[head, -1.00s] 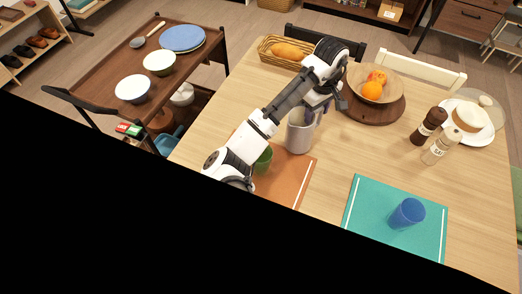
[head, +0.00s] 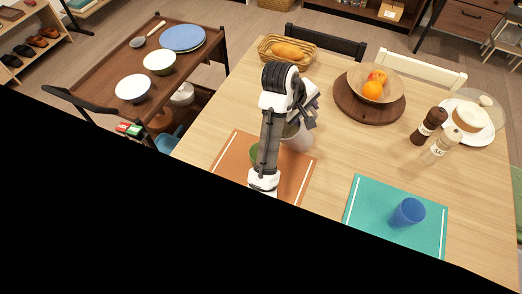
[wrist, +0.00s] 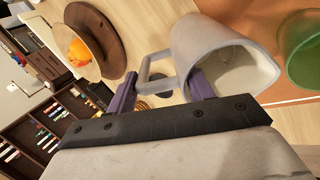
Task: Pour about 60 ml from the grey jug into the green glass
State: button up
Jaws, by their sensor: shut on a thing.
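The grey jug (head: 298,136) is over the orange placemat's upper right corner in the head view, partly hidden by my arm. In the wrist view the jug (wrist: 205,48) shows its wide mouth and pale inside, and its handle (wrist: 146,70) lies between my fingers. My gripper (wrist: 165,78) is shut on that handle. I cannot tell whether the jug is off the table, or its liquid level. The green glass (head: 254,153) is left of the jug, mostly hidden behind my arm. In the wrist view the green glass (wrist: 301,52) is at the right edge, close to the jug's mouth.
The orange placemat (head: 229,155) lies beneath. A teal placemat (head: 365,205) with a blue glass (head: 407,213) is to the right. A wooden board (head: 345,103) with a fruit bowl (head: 384,86), a bread basket (head: 265,53) and two mills (head: 429,125) stand farther back.

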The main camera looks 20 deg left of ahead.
jog(key=shift+s+a+t, duration=0.15)
jog(key=shift+s+t, duration=0.15)
jog(key=shift+s, duration=0.05)
jog(key=shift+s+a+r+t+h, duration=0.65)
jog(key=shift+s+r+t, duration=0.2)
jog(key=shift+t, duration=0.15)
jog(key=shift+s+a+r+t+h, duration=0.5)
jog(key=shift+s+r+t+h, duration=0.25)
jog(key=shift+t, duration=0.25)
jog(key=shift+s+a+r, duration=0.1)
jog(key=shift+s, duration=0.05)
jog(key=shift+s+t+b, duration=0.1)
jog(key=shift+t+b, duration=0.2)
jog(key=shift+s+a+r+t+h+b, duration=0.2)
jog(key=shift+s+a+t+h+b, duration=0.15)
jog(key=shift+b, duration=0.35)
jog(key=shift+r, duration=0.1)
jog(key=shift+s+a+r+t+h+b, duration=0.35)
jog(key=shift+s+t+b, duration=0.15)
jog(key=shift+b, duration=0.65)
